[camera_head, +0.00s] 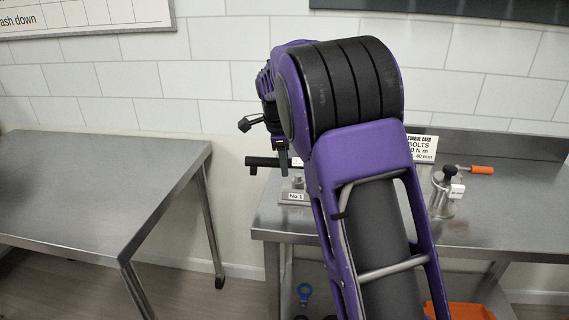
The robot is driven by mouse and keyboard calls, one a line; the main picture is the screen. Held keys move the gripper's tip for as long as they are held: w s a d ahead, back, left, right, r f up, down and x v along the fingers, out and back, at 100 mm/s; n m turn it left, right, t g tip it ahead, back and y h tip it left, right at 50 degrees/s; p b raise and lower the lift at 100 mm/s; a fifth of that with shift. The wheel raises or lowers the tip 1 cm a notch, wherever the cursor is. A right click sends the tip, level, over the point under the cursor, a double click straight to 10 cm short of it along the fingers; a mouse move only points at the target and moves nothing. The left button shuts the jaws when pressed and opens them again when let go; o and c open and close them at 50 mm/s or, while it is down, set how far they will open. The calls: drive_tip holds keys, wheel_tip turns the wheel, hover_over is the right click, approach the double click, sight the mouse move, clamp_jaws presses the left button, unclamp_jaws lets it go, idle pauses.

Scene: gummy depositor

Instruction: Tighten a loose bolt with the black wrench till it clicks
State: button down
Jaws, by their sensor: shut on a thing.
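The black wrench (260,161) lies level, its left end sticking out beside my gripper (283,160). My gripper points down and is shut on the wrench. The wrench is just above a small metal stand (288,196) labelled "No 1" at the left end of the right table. A small metal part (298,181) shows on this stand under the wrench. My arm hides the wrench's right end, so I cannot tell whether it sits on a bolt. Another metal fixture (443,206) with a dark knob and a white tag stands to the right of my arm.
An orange-handled tool (480,170) lies at the back of the right table (510,218). A torque card (422,147) stands behind my arm. A blue ring-shaped thing (304,292) and an orange bin (462,311) are below. The left table (90,190) is bare.

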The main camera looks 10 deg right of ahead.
wheel_tip(320, 180, up, 4)
drive_tip(key=p, duration=0.3)
idle(0.3)
drive_tip(key=shift+s+a, duration=0.1)
